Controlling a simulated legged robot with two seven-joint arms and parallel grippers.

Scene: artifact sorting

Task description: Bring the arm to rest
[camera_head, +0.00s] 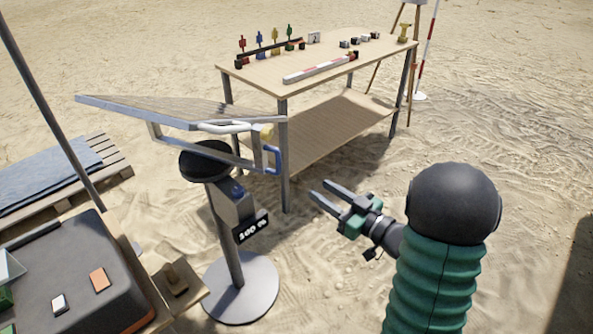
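My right gripper (321,197) shows at the middle right, on an arm with a green ribbed sleeve and a black round joint. Its two grey fingers are spread apart with nothing between them. It hangs over the sand, in front of the wooden table and to the right of the scale stand. It appears apart from both. My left gripper is not in view.
A wooden table (330,62) with a lower shelf carries small coloured figures and a red-white bar (318,70). A dark-topped bench (75,285) is lower left. Sand right of my arm is open.

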